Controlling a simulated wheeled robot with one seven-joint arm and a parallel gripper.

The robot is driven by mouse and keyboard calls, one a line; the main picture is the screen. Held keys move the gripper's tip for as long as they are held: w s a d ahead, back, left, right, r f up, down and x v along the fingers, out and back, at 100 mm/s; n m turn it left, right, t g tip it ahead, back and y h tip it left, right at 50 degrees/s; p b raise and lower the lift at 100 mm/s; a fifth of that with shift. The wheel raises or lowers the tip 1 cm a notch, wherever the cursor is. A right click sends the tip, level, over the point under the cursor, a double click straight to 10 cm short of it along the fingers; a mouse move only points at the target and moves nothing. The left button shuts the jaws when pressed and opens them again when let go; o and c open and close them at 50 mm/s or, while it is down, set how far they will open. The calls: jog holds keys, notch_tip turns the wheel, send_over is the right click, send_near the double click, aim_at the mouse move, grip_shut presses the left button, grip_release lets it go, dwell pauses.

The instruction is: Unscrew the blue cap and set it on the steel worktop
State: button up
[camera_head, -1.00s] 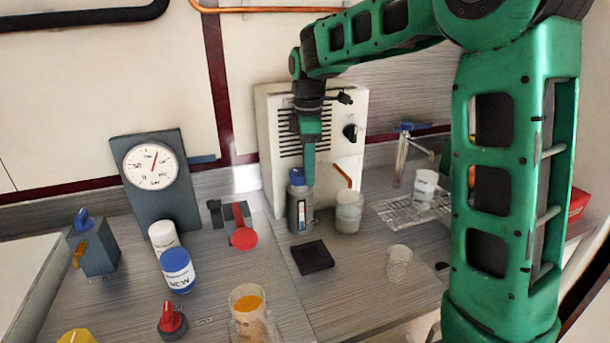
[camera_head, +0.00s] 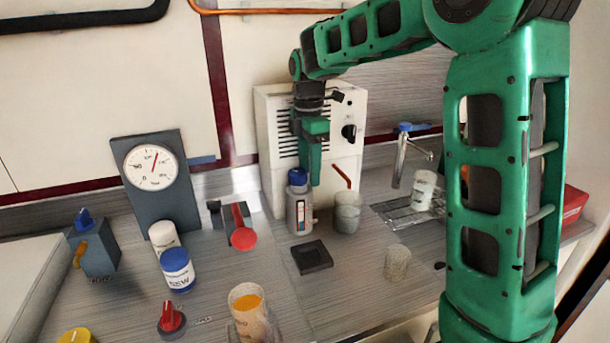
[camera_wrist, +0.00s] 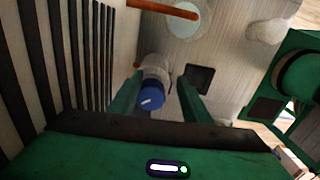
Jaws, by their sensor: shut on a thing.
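The blue cap (camera_head: 298,176) is on top of a grey bottle (camera_head: 300,212) that stands upright on the worktop in front of a white vented box. My gripper (camera_head: 307,172) points down at the cap, with one finger showing along its right side. In the wrist view the cap (camera_wrist: 151,100) lies between the two fingers of my gripper (camera_wrist: 160,84), which is shut on it. The cap still sits at the bottle's neck; whether its thread is loose cannot be told. The steel worktop (camera_head: 225,285) has bare areas in front and to the left.
A translucent cup (camera_head: 347,212) with an orange stick stands close right of the bottle. A black square pad (camera_head: 311,257) lies in front. A white jar with another blue lid (camera_head: 176,262), a red-handled lever (camera_head: 241,230) and a gauge (camera_head: 153,167) stand to the left.

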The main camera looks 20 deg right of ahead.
aim_at(299, 172)
jog(key=o, duration=0.3)
jog(key=a+m, duration=0.2)
jog(key=m, duration=0.1)
jog(key=a+m, duration=0.1)
jog(key=m, duration=0.1)
jog(key=shift+w+a, duration=0.15)
jog(key=shift+w, duration=0.2)
jog(key=o, duration=0.3)
jog(key=m, duration=0.4)
jog(key=shift+w+d+f, duration=0.1)
jog(key=shift+d+f, duration=0.05)
jog(key=shift+d, duration=0.15)
jog(key=shift+w+d+f+m, duration=0.1)
jog(key=shift+d+m, duration=0.05)
jog(key=shift+m, duration=0.45)
jog(key=shift+w+d+m, duration=0.1)
jog(key=shift+d+m, duration=0.05)
jog(key=shift+m, duration=0.45)
jog(key=c, duration=0.6)
jog(key=m, duration=0.3)
jog(key=shift+w+d+f, duration=0.1)
jog(key=shift+w+f, duration=0.15)
jog(key=shift+f, duration=0.05)
jog(key=m, duration=0.3)
jog(key=shift+s+a+f, duration=0.1)
jog(key=shift+s+a, duration=0.05)
jog(key=shift+a, duration=0.05)
jog(key=shift+s+a, duration=0.15)
jog(key=shift+s, duration=0.2)
jog(key=shift+c, duration=0.5)
